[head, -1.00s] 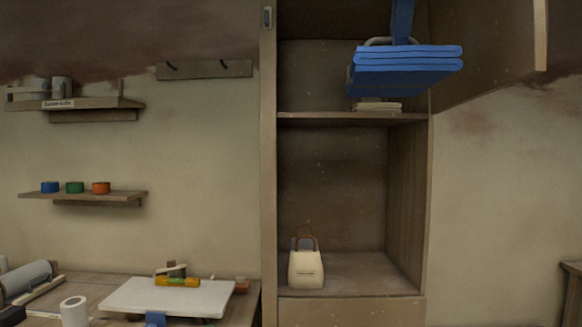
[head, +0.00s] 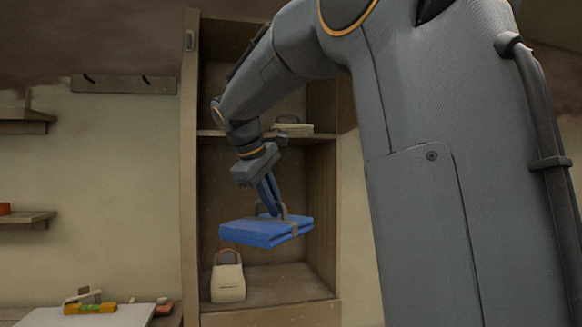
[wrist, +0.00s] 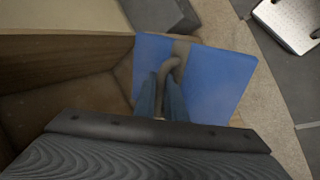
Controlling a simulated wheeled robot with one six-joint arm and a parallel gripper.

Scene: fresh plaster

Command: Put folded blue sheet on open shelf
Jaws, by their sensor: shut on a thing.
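The folded blue sheet (head: 258,236) hangs level from my gripper (head: 277,206), with a brown strap and a grey loop handle on top. My gripper is shut on that loop; the wrist view also shows the fingers (wrist: 162,105) at the loop, over the sheet (wrist: 217,83). The open shelf is a tall wooden cabinet with an upper board (head: 212,134) and a lower floor (head: 283,285). The sheet is at the height of the lower compartment, above its floor and clear of it. How deep it reaches inside is hard to tell.
A cream bag (head: 228,282) with a brown handle stands on the lower floor at the left, just below the sheet. A pale folded item (head: 293,128) lies on the upper board. The lower floor right of the bag looks clear. My arm hides much of the right side.

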